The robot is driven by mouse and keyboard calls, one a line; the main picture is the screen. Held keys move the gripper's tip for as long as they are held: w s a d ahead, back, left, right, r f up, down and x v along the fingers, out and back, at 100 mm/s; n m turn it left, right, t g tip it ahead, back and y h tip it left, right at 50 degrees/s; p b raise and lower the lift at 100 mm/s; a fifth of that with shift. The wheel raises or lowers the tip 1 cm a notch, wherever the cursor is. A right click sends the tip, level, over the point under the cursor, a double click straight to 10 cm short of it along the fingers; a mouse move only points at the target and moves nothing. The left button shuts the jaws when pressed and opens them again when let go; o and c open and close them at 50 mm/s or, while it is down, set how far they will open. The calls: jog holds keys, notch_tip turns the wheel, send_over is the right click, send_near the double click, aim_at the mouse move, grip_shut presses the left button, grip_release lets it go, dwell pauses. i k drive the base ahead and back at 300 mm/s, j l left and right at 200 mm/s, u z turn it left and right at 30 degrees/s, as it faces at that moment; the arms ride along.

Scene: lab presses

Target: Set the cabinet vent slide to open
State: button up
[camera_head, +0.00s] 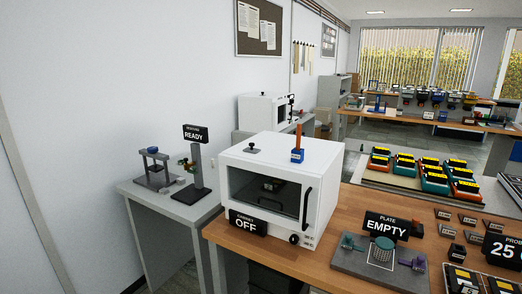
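The white cabinet (320,207) stands on the left end of the wooden bench. It has a dark glass door (265,190), shut, with a black handle (307,205). A small black knob on a flat base (253,149) sits on its top at the left; it may be the vent slide, but I cannot tell its position. A blue block with an upright orange rod (297,154) stands on the top at the right. A black sign (248,223) at the cabinet's lower front reads OFF. A dark knob (294,239) is at the lower right front. My gripper is out of view.
A grey table (150,207) on the left holds a small press (154,170) and a stand with a READY sign (195,134). Right of the cabinet, a grey plate fixture (350,262) carries an EMPTY sign (386,227). Space above the cabinet's top looks clear.

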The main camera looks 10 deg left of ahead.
aim_at(252, 149)
jog(key=i+l+u, duration=0.1)
jog(key=i, duration=0.3)
jog(key=u, duration=1.45)
